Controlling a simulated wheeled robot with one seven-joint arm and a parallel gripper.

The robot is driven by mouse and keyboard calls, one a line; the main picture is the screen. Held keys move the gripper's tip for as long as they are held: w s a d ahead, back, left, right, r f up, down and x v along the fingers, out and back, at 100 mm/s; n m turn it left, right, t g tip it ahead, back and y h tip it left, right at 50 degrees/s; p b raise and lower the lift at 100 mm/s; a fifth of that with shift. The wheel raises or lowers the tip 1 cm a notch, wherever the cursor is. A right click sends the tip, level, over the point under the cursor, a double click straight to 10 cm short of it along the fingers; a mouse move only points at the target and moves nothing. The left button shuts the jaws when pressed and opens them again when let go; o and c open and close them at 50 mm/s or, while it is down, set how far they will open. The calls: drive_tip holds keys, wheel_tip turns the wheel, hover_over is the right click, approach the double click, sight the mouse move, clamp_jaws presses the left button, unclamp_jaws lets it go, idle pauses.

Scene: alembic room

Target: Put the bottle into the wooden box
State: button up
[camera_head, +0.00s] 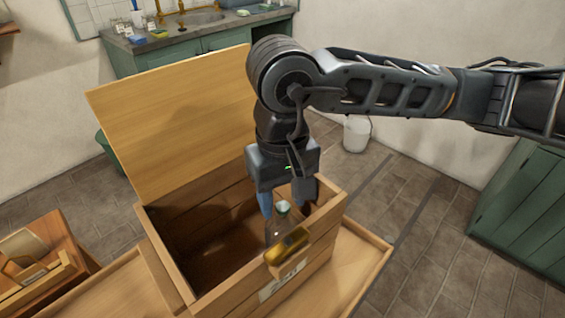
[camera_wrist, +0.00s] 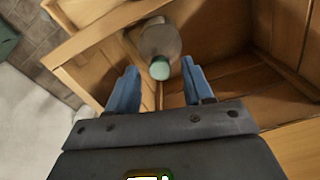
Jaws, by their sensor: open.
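The wooden box (camera_head: 325,215) stands open, with its lid (camera_head: 180,125) raised at the back left. The clear bottle (camera_head: 278,232) has a green top and an amber lower part. In the head view it overlaps the box's front wall; I cannot tell what its base rests on. My gripper (camera_head: 283,203) points down over the box, its blue fingers beside the bottle's top. In the wrist view the bottle (camera_wrist: 160,40) shows from above, near a box wall (camera_wrist: 95,45). My gripper (camera_wrist: 160,84) is open there, its fingers apart, with the green cap near the gap.
A wooden surface (camera_head: 365,262) lies right of the box, and another (camera_head: 120,285) to its left. A smaller wooden crate (camera_head: 40,265) is at the far left. A white bucket (camera_head: 356,134) stands on the tiled floor behind. A green cabinet (camera_head: 525,205) is at the right.

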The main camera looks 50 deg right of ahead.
wheel_tip(320, 180, up, 9)
idle(0.3)
drive_tip(key=shift+f, duration=0.1)
